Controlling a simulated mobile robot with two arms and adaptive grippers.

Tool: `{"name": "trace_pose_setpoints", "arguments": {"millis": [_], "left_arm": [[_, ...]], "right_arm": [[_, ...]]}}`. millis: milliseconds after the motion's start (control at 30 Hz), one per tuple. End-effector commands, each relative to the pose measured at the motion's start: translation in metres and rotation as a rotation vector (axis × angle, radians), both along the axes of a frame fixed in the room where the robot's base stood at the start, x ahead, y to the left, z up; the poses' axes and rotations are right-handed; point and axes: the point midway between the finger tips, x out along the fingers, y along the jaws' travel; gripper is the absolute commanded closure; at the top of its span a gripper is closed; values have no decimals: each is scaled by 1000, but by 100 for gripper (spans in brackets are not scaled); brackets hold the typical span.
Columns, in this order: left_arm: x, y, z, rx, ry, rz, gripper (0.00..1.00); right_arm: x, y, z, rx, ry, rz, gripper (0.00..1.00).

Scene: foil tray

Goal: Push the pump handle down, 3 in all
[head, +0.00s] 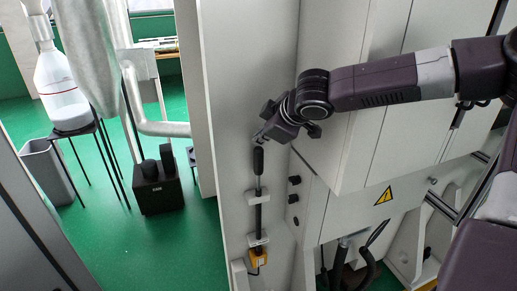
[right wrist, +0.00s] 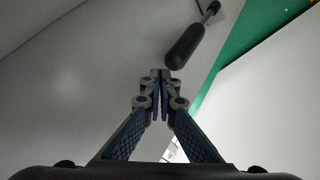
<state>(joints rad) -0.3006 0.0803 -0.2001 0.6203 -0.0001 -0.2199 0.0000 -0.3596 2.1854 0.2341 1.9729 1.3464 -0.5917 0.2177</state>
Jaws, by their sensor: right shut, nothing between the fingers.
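The pump handle (head: 258,161) is a black grip on top of a dark upright rod on the narrow side face of a light grey cabinet. My right gripper (head: 260,139) is shut and empty, just above the top of the grip in the head view. In the right wrist view the black handle (right wrist: 187,46) lies beyond the shut fingertips (right wrist: 161,78), slightly to the right. A small gap shows between the fingertips and the handle. My left gripper is not in view.
A yellow block (head: 257,257) sits at the rod's foot. Black knobs (head: 294,181) stick out right of the rod. The cabinet's box (head: 345,150) juts out beside my right arm. A black container (head: 157,188) stands on the green floor at left.

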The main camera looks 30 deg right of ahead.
Motion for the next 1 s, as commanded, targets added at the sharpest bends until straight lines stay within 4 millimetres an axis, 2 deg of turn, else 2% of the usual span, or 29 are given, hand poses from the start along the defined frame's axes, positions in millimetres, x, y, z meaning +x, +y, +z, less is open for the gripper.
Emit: {"name": "trace_pose_setpoints", "arguments": {"millis": [1000], "left_arm": [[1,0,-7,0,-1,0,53]], "right_arm": [[0,0,-11,1,1,1,100]]}}
